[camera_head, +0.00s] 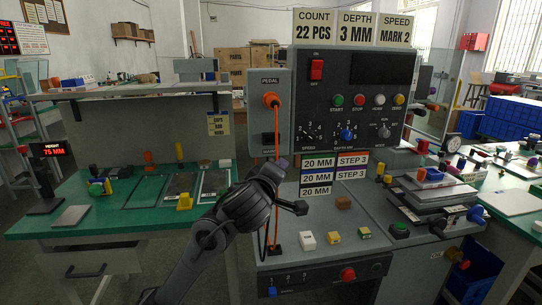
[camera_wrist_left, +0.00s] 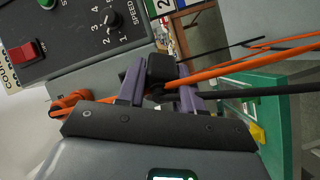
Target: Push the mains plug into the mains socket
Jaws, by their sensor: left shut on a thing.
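My left gripper (camera_head: 270,168) is just below and in front of the grey connector box on the left of the printer. In the left wrist view its two purple fingers (camera_wrist_left: 158,88) are shut on a black block, the mains plug (camera_wrist_left: 160,68). A black cable runs from the plug to the right there. In the head view I cannot make the plug out against the dark hand. The mains socket (camera_head: 268,139) seems to be the dark square low on the connector box, above the gripper. The plug appears apart from it; the wrist view hides the socket. My right gripper is not in view.
An orange plug (camera_head: 271,99) sits in the pedal socket above; its orange cord (camera_head: 276,124) hangs down close to my left gripper. The printer's control panel (camera_head: 330,105) is to the right. Small coloured blocks stand on the grey deck (camera_head: 310,222) below.

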